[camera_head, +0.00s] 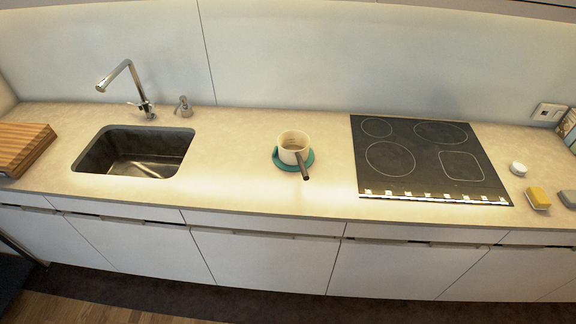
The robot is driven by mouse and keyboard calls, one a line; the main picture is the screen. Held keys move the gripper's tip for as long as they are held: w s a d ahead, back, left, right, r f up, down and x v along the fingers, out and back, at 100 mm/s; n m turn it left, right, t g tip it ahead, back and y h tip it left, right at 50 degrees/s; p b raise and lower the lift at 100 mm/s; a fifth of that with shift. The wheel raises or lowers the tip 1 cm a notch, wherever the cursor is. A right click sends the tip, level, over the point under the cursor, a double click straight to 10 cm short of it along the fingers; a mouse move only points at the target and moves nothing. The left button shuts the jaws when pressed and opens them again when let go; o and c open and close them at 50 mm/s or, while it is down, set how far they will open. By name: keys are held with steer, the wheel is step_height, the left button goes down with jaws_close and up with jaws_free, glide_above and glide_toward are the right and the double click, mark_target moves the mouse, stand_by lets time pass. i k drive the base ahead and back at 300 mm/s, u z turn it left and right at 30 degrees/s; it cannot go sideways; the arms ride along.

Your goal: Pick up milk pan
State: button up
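The milk pan (292,150) is a small cream-white pot with a dark handle (303,168) that points toward the counter's front edge, slightly to the right. It stands upright on a round teal trivet or plate (280,163) on the counter, between the sink and the cooktop. Its open top faces up, and its inside looks light and empty, though it is small in view. My gripper is not in the frame.
The beige counter (235,170) is clear around the pan. A sink (135,152) with a tall faucet (130,85) lies left, a black cooktop (425,160) right. A wooden board (22,148) sits far left. A yellow sponge (538,197) and white jar (518,169) sit far right.

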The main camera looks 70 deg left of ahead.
mark_target(293, 146)
steer(key=k, duration=1.5)
steer(key=z, duration=1.35)
steer(key=k, duration=0.1)
steer(key=u, duration=3.3)
steer(key=i, duration=0.95)
